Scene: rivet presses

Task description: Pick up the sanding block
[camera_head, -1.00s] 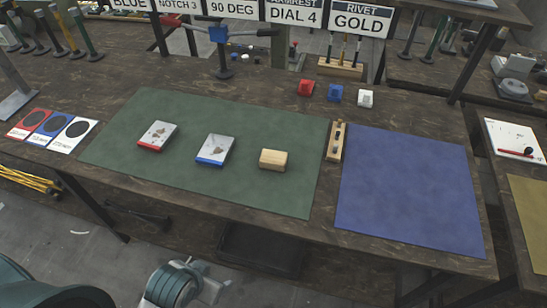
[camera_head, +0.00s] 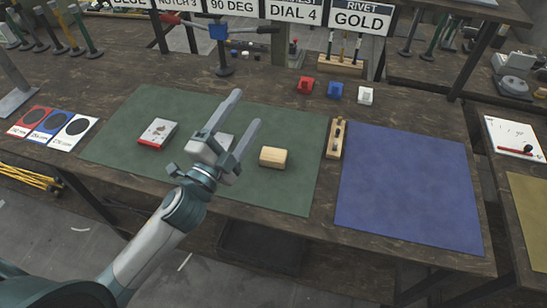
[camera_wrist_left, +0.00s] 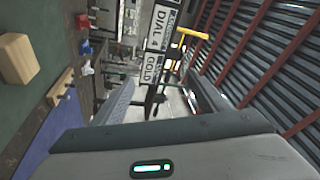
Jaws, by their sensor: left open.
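The sanding block is not clearly labelled; a tan wooden block (camera_head: 273,157) lies on the green mat (camera_head: 130,108), near its right side. It also shows at the left edge of the left wrist view (camera_wrist_left: 17,58). My left gripper (camera_head: 246,112) is open and empty, its two fingers pointing up and away over the mat, left of the wooden block and apart from it. The left gripper's fingers also show in the left wrist view (camera_wrist_left: 160,100). A red-edged plate (camera_head: 157,133) lies on the mat at left. The blue-edged plate is mostly hidden behind my left gripper. My right gripper is not in view.
A wooden rack (camera_head: 335,139) stands between the green mat and the blue mat (camera_head: 410,190). Small red (camera_head: 305,86), blue (camera_head: 335,91) and white (camera_head: 365,95) blocks sit behind. Colored cards (camera_head: 73,132) lie at left. The blue mat is clear.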

